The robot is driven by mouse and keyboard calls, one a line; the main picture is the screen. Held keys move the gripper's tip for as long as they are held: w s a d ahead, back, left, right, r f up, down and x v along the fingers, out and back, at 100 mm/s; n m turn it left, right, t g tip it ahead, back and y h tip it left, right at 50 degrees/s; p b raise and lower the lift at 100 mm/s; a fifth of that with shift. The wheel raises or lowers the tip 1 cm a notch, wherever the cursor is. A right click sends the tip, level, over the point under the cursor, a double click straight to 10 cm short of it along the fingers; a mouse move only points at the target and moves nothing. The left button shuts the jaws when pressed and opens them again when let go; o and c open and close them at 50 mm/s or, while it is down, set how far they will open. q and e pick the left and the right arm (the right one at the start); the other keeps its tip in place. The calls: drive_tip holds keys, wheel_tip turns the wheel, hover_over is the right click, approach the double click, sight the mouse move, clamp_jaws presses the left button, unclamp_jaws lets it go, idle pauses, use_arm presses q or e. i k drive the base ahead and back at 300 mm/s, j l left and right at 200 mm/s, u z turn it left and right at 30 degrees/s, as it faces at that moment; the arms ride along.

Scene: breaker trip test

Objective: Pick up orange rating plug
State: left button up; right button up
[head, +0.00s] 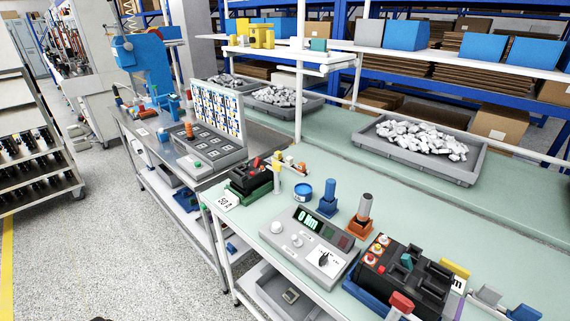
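Several small coloured pieces, some orange, sit on a small rack (290,163) at the back left of the green bench. One of them, a small orange piece (301,166), may be the rating plug, but it is too small to be sure. A larger orange stand (360,229) holds a grey-topped cylinder beside the test meter. A black breaker (405,279) with red and white terminals lies in a blue holder at the front right.
A grey test meter (311,241) with a green display stands mid-bench. Beside it are a blue stand (328,202) and a blue tin (303,192). A second black breaker (250,178) lies further left. A grey tray of metal parts (418,146) stands behind. The bench between is clear.

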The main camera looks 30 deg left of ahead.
sight(301, 166)
drive_tip(key=u, duration=0.85)
